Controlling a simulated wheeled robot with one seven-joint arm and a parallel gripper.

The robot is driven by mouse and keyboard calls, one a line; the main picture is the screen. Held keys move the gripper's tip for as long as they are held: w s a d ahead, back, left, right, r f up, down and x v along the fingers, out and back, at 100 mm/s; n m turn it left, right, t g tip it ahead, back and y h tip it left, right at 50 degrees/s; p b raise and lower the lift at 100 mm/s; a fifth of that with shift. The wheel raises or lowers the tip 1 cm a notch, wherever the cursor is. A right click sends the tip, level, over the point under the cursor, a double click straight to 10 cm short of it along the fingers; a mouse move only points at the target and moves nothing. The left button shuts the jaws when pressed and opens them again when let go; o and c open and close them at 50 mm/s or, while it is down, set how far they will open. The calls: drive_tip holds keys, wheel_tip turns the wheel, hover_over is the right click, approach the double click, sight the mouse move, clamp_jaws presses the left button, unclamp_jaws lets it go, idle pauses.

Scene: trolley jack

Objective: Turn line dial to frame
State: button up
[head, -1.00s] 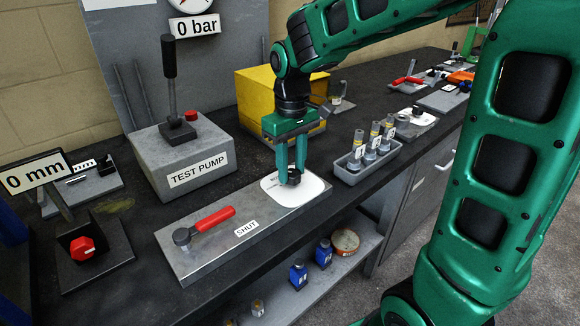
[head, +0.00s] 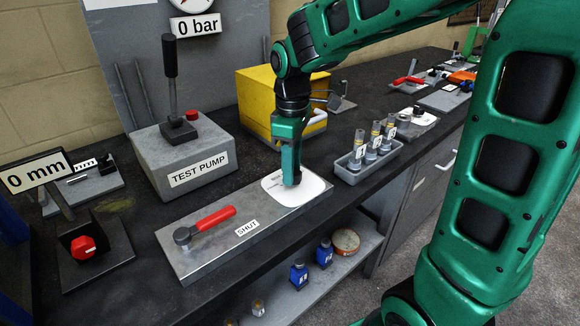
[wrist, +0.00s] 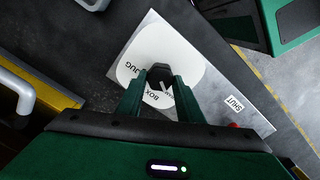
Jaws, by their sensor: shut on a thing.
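The line dial is a black knob (wrist: 160,73) on a white rounded plate (head: 315,188) at the right end of a grey metal panel (head: 203,256). My gripper (head: 291,183) points down over the plate, its fingers shut on the knob from both sides. In the wrist view the knob sits between the green fingertips (wrist: 158,84). The plate there reads JUG at upper left and BOX below; a third label is partly covered. In the head view the fingers hide the knob. I cannot tell which label the dial points at. No label reading "frame" is visible.
On the same panel are a red lever (head: 213,220) and a SHUT label (head: 247,227). The grey test pump (head: 185,160) stands behind, a yellow box (head: 262,102) behind my gripper, and a tray of vials (head: 368,158) to the right. The bench's front edge is close.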

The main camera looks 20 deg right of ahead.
drive_tip(key=shift+w+r, duration=0.15)
drive_tip(key=shift+w, duration=0.05)
drive_tip(key=o, duration=1.1)
drive_tip(key=shift+d, duration=0.1)
drive_tip(key=shift+c, duration=0.2)
drive_tip(key=shift+s, duration=0.1)
wheel_tip(320, 180, up, 10)
drive_tip(key=shift+r, duration=0.25)
